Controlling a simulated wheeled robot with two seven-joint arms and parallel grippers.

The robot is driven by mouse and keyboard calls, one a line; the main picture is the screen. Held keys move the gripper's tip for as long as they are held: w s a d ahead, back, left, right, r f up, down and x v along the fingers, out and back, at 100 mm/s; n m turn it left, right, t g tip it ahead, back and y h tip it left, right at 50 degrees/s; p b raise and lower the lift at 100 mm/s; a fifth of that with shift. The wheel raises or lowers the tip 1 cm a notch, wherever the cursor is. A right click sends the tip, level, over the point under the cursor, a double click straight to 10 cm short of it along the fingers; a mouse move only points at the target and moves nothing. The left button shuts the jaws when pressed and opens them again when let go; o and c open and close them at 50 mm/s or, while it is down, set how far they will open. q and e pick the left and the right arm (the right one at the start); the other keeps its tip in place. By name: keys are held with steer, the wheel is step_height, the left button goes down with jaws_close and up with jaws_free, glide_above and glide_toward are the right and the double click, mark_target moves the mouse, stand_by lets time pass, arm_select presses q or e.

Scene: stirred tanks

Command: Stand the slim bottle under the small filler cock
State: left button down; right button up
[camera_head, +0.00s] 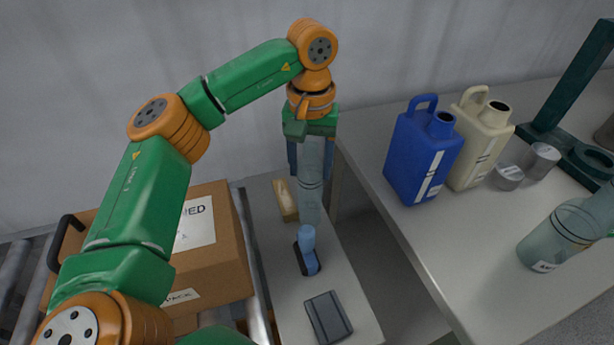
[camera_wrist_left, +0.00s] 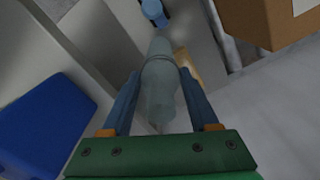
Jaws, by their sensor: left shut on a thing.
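The slim bottle (camera_head: 311,192), grey-green and see-through with a dark band, is upright in my left gripper (camera_head: 312,160). The gripper points down and is shut on the bottle's upper part, over the gap between the low bench and the table. In the left wrist view the bottle (camera_wrist_left: 160,85) lies between the two blue fingers of the gripper (camera_wrist_left: 160,78). I cannot tell how far its base is above the surface below. I cannot make out the small filler cock in either view.
The table (camera_head: 432,252) at right holds a blue jug (camera_head: 422,155), a cream jug (camera_head: 478,140), small metal jars (camera_head: 541,160), a dark green stand (camera_head: 585,70) and a wider clear bottle (camera_head: 548,242). A narrow bench (camera_head: 285,290) holds small items. A cardboard box (camera_head: 215,265) sits left.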

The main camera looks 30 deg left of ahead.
mark_target(310, 189)
arm_select(q)
steer(key=f, duration=0.4)
steer(key=shift+w+a, duration=0.1)
steer(key=shift+a, duration=0.3)
steer(key=shift+f, duration=0.2)
steer(key=shift+c, duration=0.7)
jaws_free()
steer(key=shift+r, duration=0.2)
